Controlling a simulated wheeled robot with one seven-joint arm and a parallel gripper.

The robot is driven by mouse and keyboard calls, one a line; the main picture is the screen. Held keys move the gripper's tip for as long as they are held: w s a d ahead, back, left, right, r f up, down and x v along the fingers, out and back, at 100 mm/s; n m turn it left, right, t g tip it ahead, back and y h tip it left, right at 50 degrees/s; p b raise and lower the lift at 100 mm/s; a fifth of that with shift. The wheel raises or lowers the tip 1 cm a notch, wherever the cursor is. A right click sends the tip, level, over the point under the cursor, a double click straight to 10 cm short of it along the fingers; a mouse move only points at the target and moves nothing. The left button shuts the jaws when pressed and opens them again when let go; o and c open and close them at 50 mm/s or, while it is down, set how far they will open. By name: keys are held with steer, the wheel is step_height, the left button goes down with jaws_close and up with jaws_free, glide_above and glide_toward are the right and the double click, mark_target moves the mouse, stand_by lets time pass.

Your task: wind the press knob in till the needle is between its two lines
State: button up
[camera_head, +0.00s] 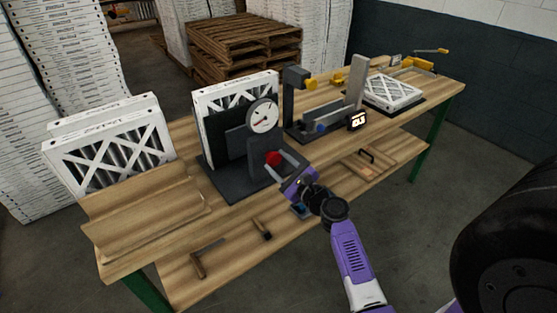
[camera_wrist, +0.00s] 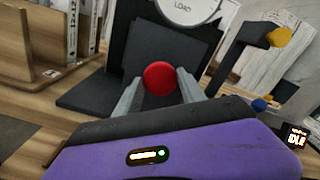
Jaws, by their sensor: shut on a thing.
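The press (camera_head: 259,160) stands on the bench with a dark base plate and a boxed filter (camera_head: 207,99) upright in it behind a dark plate. Its red knob (camera_head: 272,158) faces me; in the wrist view the knob (camera_wrist: 160,78) sits between my two fingers. My gripper (camera_head: 279,160) is shut on the red knob, with a finger on each side of it in the wrist view (camera_wrist: 158,88). The round white dial (camera_head: 263,116) is above the knob. A needle and coloured marks are on it, too small to tell how they line up. In the wrist view the dial (camera_wrist: 187,8) is cut off and reads LOAD.
Filters (camera_head: 112,147) stand at the left behind a brown tray-like sheet (camera_head: 145,215). To the right are a dark fixture with a yellow tip (camera_head: 310,84), a small display (camera_head: 357,121) reading IDLE in the wrist view, and a flat filter (camera_head: 392,90).

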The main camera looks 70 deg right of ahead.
steer(key=shift+f+m+p, duration=0.1)
steer(key=shift+m+p, duration=0.55)
steer(key=shift+m, duration=0.95)
steer(key=o, duration=1.4)
steer(key=shift+c, duration=0.2)
steer(key=b+v, duration=0.1)
steer(key=v, duration=0.6)
steer(key=shift+s+b, duration=0.4)
steer(key=shift+a, duration=0.15)
